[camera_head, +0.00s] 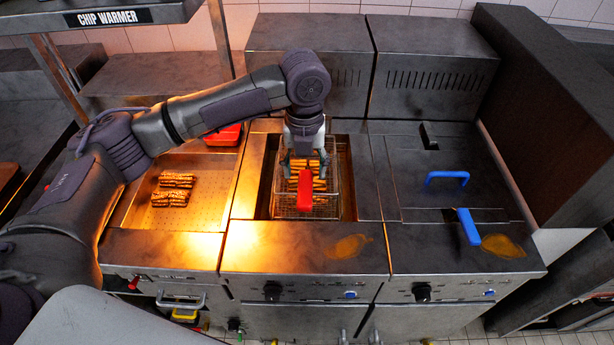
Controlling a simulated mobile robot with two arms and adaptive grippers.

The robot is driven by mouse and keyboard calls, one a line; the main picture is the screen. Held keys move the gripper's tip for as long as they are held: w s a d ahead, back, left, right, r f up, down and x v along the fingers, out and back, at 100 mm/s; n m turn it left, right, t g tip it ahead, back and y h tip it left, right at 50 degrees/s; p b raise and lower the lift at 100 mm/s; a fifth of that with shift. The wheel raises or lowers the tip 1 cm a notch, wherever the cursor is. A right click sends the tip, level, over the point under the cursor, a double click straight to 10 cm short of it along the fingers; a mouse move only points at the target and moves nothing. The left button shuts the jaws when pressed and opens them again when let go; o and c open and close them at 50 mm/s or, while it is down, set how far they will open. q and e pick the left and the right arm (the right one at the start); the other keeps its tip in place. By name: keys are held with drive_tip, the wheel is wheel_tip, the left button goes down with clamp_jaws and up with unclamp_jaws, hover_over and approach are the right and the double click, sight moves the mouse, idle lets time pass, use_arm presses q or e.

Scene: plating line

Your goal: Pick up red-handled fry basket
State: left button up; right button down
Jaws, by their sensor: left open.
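The fry basket (321,207) is a wire basket with a red handle (305,190), sitting in the middle fryer well. Orange-brown fries or sticks lie inside it. My left gripper (305,165) points down over the basket, just behind the red handle in the picture. Its fingers are spread apart and hold nothing that I can see. I cannot tell whether the fingertips touch the basket or its contents. My right gripper does not show.
A dark tall panel (545,110) bounds the right side.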

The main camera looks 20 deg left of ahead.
sight(305, 176)
use_arm(q)
drive_tip(key=shift+s+d+f+p, duration=0.1)
drive_tip(key=shift+f+p, duration=0.4)
drive_tip(key=shift+f, duration=1.3)
clamp_jaws()
drive_tip(key=shift+r, duration=0.1)
